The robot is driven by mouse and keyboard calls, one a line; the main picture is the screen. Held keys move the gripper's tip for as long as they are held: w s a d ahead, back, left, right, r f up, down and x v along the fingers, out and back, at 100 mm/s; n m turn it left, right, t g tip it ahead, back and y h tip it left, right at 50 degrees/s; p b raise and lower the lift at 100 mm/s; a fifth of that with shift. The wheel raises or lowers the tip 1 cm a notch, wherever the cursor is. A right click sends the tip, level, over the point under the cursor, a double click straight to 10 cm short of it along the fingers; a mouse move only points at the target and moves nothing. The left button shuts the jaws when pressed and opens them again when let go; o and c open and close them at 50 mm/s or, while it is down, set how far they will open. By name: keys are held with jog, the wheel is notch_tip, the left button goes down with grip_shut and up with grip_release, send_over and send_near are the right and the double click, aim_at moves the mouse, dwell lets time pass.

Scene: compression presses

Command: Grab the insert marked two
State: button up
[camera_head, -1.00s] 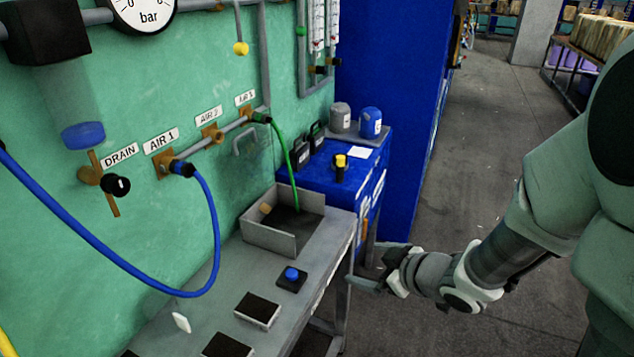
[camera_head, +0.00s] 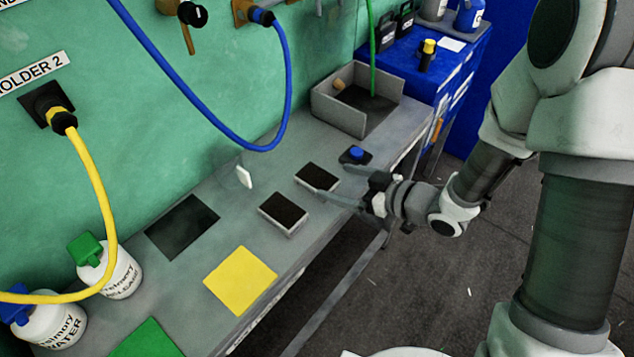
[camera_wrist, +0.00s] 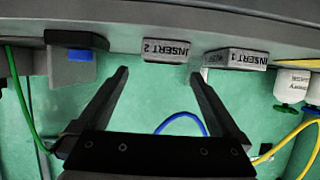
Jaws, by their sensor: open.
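The insert marked two (camera_wrist: 166,49) is a small grey block lettered INSERT 2, upside down in the wrist view. In the head view it is the dark-topped block (camera_head: 317,177) nearer the blue button, on the grey bench (camera_head: 222,165). My gripper (camera_wrist: 159,73) is open and empty, with its fingers on either side of insert 2's picture position. In the head view my gripper (camera_head: 330,187) is at the bench's front edge, by insert 2. I cannot tell whether the fingers reach around the block. Insert 1 (camera_wrist: 237,60) sits beside it, also in the head view (camera_head: 283,214).
A blue button (camera_head: 356,153) on a dark base stands close beyond insert 2. An open grey tray (camera_head: 338,112) is farther back. A small white piece (camera_head: 244,177) stands behind the inserts. A yellow square (camera_head: 240,280) and bottles (camera_head: 118,270) are nearer left.

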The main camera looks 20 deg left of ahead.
aim_at(317, 177)
jog(key=shift+x, duration=0.9)
jog(key=shift+s+b+x, duration=0.15)
jog(key=shift+b+x, duration=0.1)
jog(key=shift+x, duration=1.05)
jog(key=shift+s+b+x, duration=0.1)
jog(key=shift+b+x, duration=0.15)
jog(key=shift+x, duration=1.05)
jog(key=shift+f, duration=0.1)
grip_shut()
